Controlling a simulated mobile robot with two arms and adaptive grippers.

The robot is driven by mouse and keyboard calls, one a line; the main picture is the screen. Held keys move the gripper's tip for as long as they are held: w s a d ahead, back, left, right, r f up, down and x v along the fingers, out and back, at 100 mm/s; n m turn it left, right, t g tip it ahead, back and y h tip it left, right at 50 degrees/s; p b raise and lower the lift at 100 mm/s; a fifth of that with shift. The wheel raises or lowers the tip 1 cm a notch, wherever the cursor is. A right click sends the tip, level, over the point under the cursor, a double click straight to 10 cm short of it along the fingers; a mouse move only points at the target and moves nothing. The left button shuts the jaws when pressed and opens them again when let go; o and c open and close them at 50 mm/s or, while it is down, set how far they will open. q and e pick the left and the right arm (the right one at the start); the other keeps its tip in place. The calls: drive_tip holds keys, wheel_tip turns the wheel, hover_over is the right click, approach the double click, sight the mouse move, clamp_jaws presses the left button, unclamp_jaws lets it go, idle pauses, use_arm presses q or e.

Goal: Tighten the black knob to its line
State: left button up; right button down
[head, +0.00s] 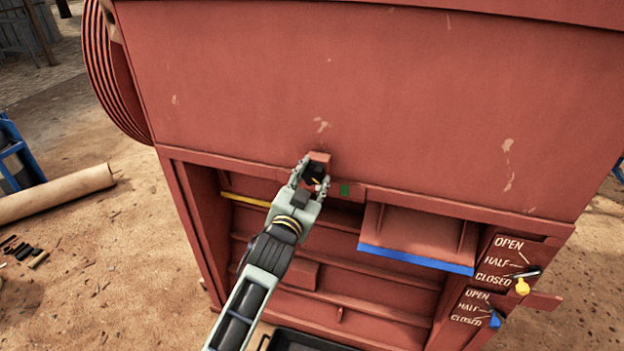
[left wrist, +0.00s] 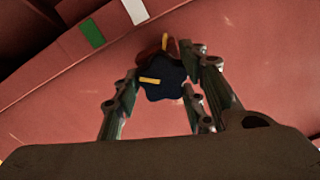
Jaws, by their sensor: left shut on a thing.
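The black knob (left wrist: 162,84) sits on the front of the red crusher, a lobed knob with a yellow mark on its face. In the head view the knob (head: 315,174) is partly hidden by my left gripper (head: 311,182). In the left wrist view my left gripper (left wrist: 158,90) has its fingers on both sides of the knob, shut on it. A second yellow mark (left wrist: 165,41) shows on the red mount just behind the knob; the two yellow marks are not aligned in the left wrist view. My right gripper is not in view.
A green mark (head: 345,190) is right of the knob. Below are a yellow-edged bar (head: 246,199) and a blue-edged flap (head: 416,259). Lever plates marked OPEN, HALF, CLOSED (head: 503,262) stand at right. A black tray (head: 300,341) is at the bottom.

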use_arm(q)
drive_tip(key=shift+m, duration=0.4)
idle(0.4)
drive_tip(key=m, duration=0.2)
drive_tip(key=shift+f+m+p, duration=0.1)
drive_tip(key=shift+m+p, duration=0.25)
drive_tip(key=shift+m, duration=0.05)
drive_tip(key=m, duration=0.4)
drive_tip(key=shift+f+m+p, duration=0.1)
drive_tip(key=shift+m+p, duration=0.2)
drive_tip(key=m, duration=0.5)
drive_tip(key=shift+a+f+p, duration=0.1)
drive_tip(key=shift+p, duration=0.3)
drive_tip(key=shift+f+m, duration=0.1)
drive_tip(key=shift+m, duration=1.5)
drive_tip(key=shift+f+p, duration=0.1)
drive_tip(key=shift+p, duration=0.2)
drive_tip(key=o, duration=1.1)
drive_tip(key=shift+c, duration=0.2)
drive_tip(key=shift+o, duration=0.2)
drive_tip(key=shift+r, duration=0.25)
